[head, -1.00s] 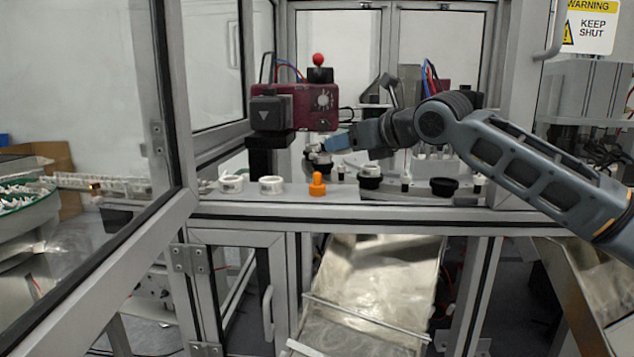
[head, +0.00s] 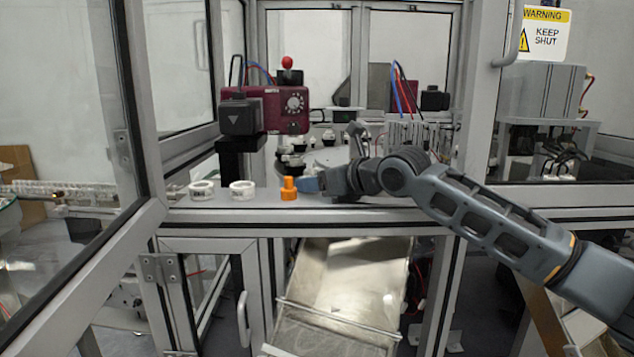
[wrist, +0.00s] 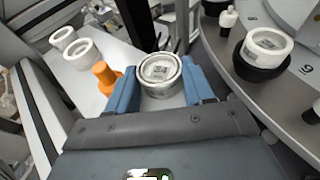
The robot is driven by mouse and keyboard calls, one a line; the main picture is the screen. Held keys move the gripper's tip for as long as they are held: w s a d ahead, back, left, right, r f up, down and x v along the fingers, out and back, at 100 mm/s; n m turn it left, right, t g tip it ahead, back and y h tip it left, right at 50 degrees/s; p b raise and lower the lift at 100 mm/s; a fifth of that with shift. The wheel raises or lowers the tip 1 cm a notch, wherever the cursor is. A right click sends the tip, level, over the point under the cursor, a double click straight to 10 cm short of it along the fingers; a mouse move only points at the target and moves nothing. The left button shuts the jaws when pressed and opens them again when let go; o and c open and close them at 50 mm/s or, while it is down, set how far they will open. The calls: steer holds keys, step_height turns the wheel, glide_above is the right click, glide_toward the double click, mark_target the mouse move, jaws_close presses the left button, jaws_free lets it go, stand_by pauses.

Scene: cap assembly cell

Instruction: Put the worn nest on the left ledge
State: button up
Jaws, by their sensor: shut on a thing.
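My gripper (head: 310,184) is low over the front ledge (head: 262,201), just right of the orange peg. I take this to be the worn nest. It looks about upright, and I cannot tell whether it touches the ledge. In the head view my fingers and wrist hide it. The pale ledge also shows in the wrist view (wrist: 82,88), left of the nest.
An orange peg (head: 288,189) stands close left of my fingers. Two white rings (head: 202,190) (head: 242,190) sit further left on the ledge. A dark red camera unit (head: 268,108) stands behind.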

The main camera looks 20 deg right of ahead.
steer(key=o, duration=0.8)
steer(key=shift+o, duration=0.2)
steer(key=shift+r+p, duration=0.15)
steer(key=shift+p, duration=0.15)
steer(key=shift+s+d, duration=0.2)
steer(key=shift+s, duration=0.05)
steer(key=b+v, duration=0.3)
steer(key=v, duration=0.8)
steer(key=shift+s, duration=0.2)
steer(key=shift+r, duration=0.1)
